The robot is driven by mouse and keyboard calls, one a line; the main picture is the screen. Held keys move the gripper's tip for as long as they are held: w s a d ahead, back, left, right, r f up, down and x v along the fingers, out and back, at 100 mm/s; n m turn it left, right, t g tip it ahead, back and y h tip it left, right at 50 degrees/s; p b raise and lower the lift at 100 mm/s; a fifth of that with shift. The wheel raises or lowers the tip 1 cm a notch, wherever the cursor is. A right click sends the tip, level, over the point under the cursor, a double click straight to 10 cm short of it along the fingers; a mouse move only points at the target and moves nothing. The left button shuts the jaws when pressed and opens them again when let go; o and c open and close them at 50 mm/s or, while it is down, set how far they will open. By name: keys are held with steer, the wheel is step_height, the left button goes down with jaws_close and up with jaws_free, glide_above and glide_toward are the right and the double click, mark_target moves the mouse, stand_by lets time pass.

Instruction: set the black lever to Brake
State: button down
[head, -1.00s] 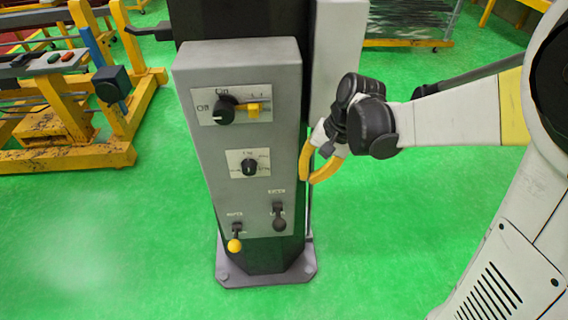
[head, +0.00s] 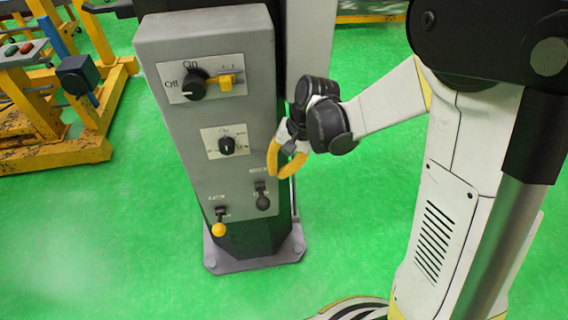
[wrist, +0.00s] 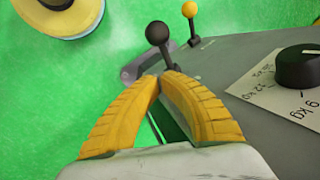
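The black lever (head: 262,199) is on the lower right of the grey control panel's front, its ball knob hanging below its slot in the head view. In the wrist view the black lever (wrist: 158,35) stands just beyond my fingertips. My gripper (head: 277,176) is at the panel's right edge, slightly above and right of the lever. Its two yellow fingers meet at the tips (wrist: 161,80) with nothing between them. Contact with the lever cannot be told. The small labels by the lever are too blurred to read.
A yellow-knobbed lever (head: 219,228) sits left of the black one. Yellow frames (head: 60,140) stand at left.

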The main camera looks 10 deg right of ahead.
steer(key=shift+s+a+f+b, duration=0.3)
steer(key=shift+s+a+f, duration=0.1)
steer(key=shift+f, duration=0.25)
steer(key=shift+s+a+f+b, duration=0.25)
steer(key=shift+s+a+f, duration=0.2)
steer(key=shift+f, duration=0.2)
steer(key=shift+s+a+f+b, duration=0.3)
steer(key=shift+s+a+f, duration=0.1)
steer(key=shift+f, duration=0.25)
steer(key=shift+w+f, duration=0.1)
